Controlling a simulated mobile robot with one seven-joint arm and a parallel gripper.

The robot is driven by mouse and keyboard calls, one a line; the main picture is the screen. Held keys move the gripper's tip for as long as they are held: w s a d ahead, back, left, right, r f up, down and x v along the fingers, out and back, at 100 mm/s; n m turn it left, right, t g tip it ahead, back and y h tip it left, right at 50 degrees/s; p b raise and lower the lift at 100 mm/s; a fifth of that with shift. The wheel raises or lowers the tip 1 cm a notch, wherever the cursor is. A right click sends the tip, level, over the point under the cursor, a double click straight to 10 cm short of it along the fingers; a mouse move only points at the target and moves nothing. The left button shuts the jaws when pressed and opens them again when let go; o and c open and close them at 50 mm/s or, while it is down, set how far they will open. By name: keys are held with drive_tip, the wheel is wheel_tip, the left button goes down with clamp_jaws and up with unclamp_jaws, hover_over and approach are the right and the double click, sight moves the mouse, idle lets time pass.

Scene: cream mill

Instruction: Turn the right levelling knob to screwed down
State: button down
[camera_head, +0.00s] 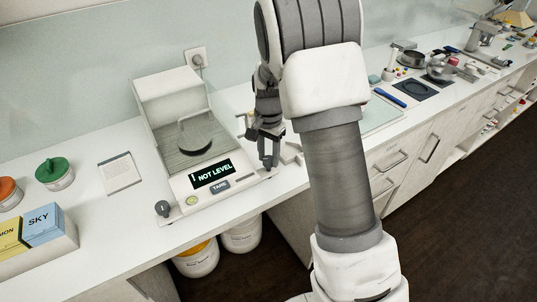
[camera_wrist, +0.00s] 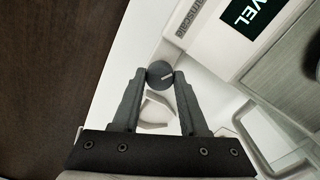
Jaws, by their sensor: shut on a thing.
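The white scale (camera_head: 205,185) stands on the bench with its display (camera_head: 212,173) reading "NOT LEVEL". Its right levelling knob (camera_wrist: 160,74) is a dark round knob with a light line pointing to the right and slightly up in the wrist view. My gripper (camera_wrist: 159,76) is shut on this knob, with one fingertip on each side. The left levelling knob (camera_head: 163,208) is dark grey and sits at the scale's front left corner.
A green-lidded jar (camera_head: 54,171), a white card (camera_head: 120,173) and a box of blue and yellow packets (camera_head: 42,226) stand left of the scale. Buckets (camera_head: 197,260) stand under the bench. A dark mat (camera_head: 424,88) and tools lie farther right.

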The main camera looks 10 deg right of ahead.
sight(269, 159)
idle(0.3)
drive_tip(key=shift+c, duration=2.2)
unclamp_jaws()
wheel_tip(269, 159, up, 18)
drive_tip(key=p, duration=0.1)
drive_tip(key=shift+f, duration=0.25)
